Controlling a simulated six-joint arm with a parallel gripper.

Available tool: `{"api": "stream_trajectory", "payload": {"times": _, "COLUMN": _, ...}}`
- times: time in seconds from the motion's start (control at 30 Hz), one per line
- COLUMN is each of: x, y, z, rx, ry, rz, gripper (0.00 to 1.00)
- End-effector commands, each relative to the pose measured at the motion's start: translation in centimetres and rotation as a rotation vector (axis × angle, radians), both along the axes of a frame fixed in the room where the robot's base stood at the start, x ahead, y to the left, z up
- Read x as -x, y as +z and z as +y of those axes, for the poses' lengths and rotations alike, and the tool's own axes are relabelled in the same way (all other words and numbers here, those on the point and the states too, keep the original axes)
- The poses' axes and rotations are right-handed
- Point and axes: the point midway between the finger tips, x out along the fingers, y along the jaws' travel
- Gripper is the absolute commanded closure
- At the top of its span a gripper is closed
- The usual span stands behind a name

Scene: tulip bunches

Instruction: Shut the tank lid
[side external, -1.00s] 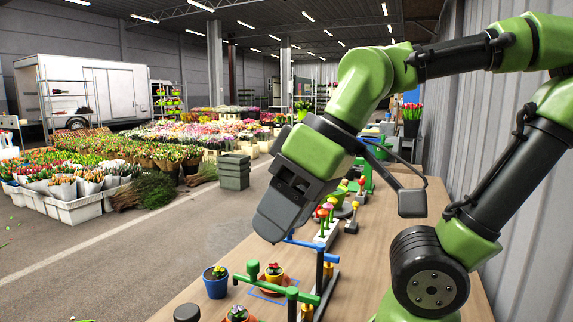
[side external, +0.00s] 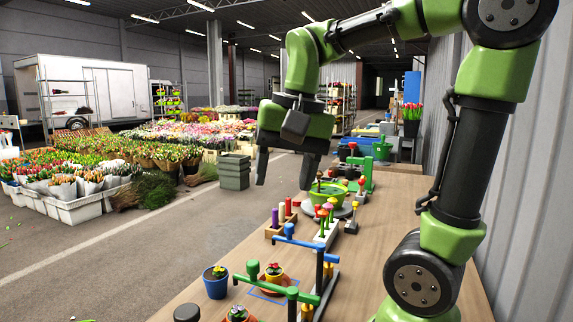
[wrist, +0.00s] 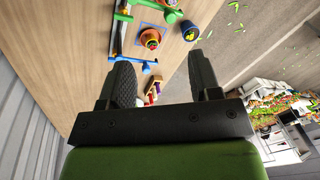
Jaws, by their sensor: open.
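My gripper (side external: 285,172) hangs open and empty in the side external view, fingers pointing down and apart, above the left edge of the wooden table. In the wrist view my gripper (wrist: 160,68) shows two dark fingers with nothing between them. I cannot make out a tank or its lid for certain. A green bowl (side external: 322,195) on a grey round base stands on the table to the right of and beyond my gripper. A blue container (side external: 343,154) with dark and red parts on top stands farther back; whether it is the tank is unclear.
A green stand (side external: 364,170) is beyond the bowl. A block with coloured pegs (side external: 282,218), a blue-and-green pipe frame (side external: 290,292), a blue flowerpot (side external: 215,283) and a yellow pot (side external: 272,276) are nearer. The right side of the table (side external: 390,220) is mostly bare.

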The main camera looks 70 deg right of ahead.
Motion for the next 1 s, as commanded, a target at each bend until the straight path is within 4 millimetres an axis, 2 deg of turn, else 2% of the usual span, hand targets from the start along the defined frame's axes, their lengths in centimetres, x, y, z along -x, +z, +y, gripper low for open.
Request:
{"api": "stream_trajectory", "payload": {"times": 0.2, "x": -1.2, "y": 0.0, "z": -2.9, "rx": -0.019, "ry": -0.224, "rz": 0.132, "gripper": 0.43}}
{"api": "stream_trajectory", "payload": {"times": 0.4, "x": -1.6, "y": -0.1, "z": -4.2, "rx": -0.028, "ry": -0.332, "rz": 0.191, "gripper": 0.43}}
{"api": "stream_trajectory", "payload": {"times": 0.73, "x": -1.6, "y": -0.1, "z": -4.4, "rx": -0.028, "ry": -0.349, "rz": 0.199, "gripper": 0.43}}
{"api": "stream_trajectory", "payload": {"times": 0.77, "x": -1.6, "y": -0.1, "z": -4.4, "rx": -0.028, "ry": -0.349, "rz": 0.199, "gripper": 0.49}}
{"api": "stream_trajectory", "payload": {"times": 0.8, "x": -1.6, "y": -0.1, "z": -4.4, "rx": -0.028, "ry": -0.349, "rz": 0.199, "gripper": 0.52}}
{"api": "stream_trajectory", "payload": {"times": 1.0, "x": -1.6, "y": -0.1, "z": -4.4, "rx": -0.027, "ry": -0.346, "rz": 0.199, "gripper": 0.52}}
